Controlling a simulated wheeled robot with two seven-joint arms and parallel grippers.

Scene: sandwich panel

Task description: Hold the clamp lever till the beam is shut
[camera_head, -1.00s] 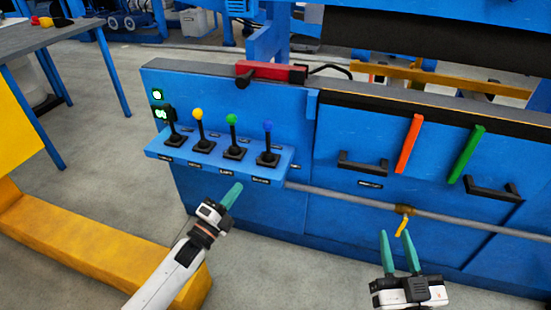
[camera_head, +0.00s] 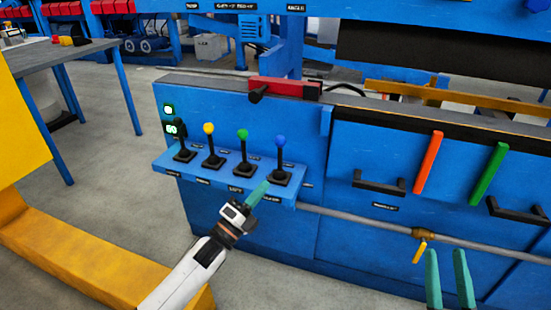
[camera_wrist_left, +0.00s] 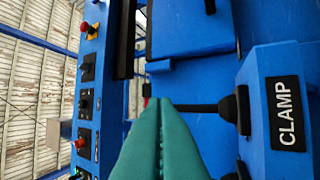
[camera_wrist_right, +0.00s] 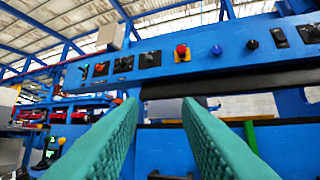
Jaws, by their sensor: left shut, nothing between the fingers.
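The lever with the blue knob (camera_head: 280,141) stands upright at the right end of the console row. In the left wrist view its black shaft (camera_wrist_left: 205,107) runs behind my fingertips, beside a label reading CLAMP (camera_wrist_left: 286,113); its knob is hidden there. My left gripper (camera_head: 266,185) is shut and empty, its tips just in front of this lever's base in the head view. I cannot tell whether they touch it. My right gripper (camera_head: 448,252) is open and empty, low at the right, before the blue front panel. I cannot tell which part is the beam.
Levers with yellow (camera_head: 208,128) and green (camera_head: 242,134) knobs stand left of the blue one. A pipe with a yellow valve handle (camera_head: 420,251) runs near my right gripper. Orange (camera_head: 428,163) and green bars (camera_head: 489,174) stand on the panel. A yellow frame (camera_head: 95,268) lies at left.

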